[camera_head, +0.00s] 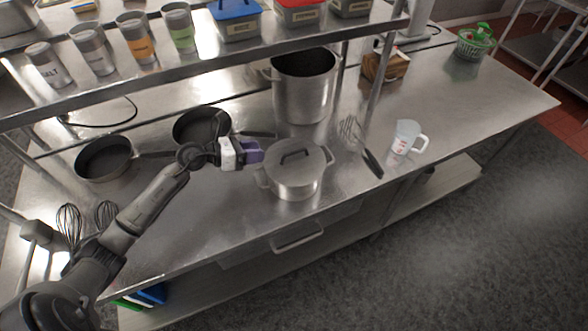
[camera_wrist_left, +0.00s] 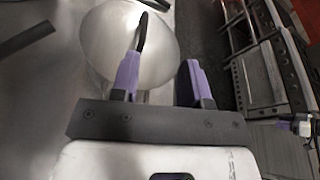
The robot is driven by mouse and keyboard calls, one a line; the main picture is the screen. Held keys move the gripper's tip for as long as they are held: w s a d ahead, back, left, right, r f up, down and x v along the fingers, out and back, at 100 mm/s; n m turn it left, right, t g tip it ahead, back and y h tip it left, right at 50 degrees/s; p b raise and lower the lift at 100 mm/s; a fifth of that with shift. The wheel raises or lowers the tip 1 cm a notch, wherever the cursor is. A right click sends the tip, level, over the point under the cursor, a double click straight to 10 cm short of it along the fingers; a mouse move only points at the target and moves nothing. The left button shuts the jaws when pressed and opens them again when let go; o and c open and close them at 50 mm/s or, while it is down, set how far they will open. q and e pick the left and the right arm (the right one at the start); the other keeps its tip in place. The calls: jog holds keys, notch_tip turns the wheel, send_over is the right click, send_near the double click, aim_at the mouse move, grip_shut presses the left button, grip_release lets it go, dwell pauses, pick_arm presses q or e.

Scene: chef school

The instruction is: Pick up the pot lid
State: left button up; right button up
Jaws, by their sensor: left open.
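The pot lid (camera_head: 310,148) is round, silvery metal with a dark bar handle (camera_head: 296,156). It sits on a two-handled metal pot (camera_head: 295,187) on the counter. My left gripper (camera_head: 254,152), with purple fingers, is open just left of the lid and apart from its handle in the head view. In the left wrist view, the lid (camera_wrist_left: 105,45) lies beyond the open left gripper (camera_wrist_left: 163,62). The left finger overlaps the lid in that view. A small white and purple part at that view's right edge looks like my right gripper (camera_wrist_left: 304,127); its fingers are unclear.
A tall pot (camera_head: 303,95) stands behind the lidded pot. Two dark pans (camera_head: 104,158) (camera_head: 202,127) are to the left. A whisk (camera_head: 349,130), a dark-handled utensil (camera_head: 372,163) and a measuring jug (camera_head: 406,138) are to the right. A shelf (camera_head: 200,59) overhangs the back. The front-left counter is mostly clear.

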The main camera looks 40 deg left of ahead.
aim_at(294, 152)
pick_arm(q)
jog(key=shift+m+g, duration=0.4)
jog(key=shift+g, duration=0.1)
jog(key=x, duration=0.4)
jog(key=a+f+x, duration=0.1)
jog(key=x, duration=0.4)
jog(key=a+f+x, duration=0.1)
jog(key=x, duration=0.3)
jog(key=shift+w+d+f, duration=0.1)
jog(key=shift+w+d, duration=0.15)
jog(key=shift+w, duration=0.2)
jog(key=shift+c, duration=0.2)
grip_shut()
jog(key=shift+y, duration=0.3)
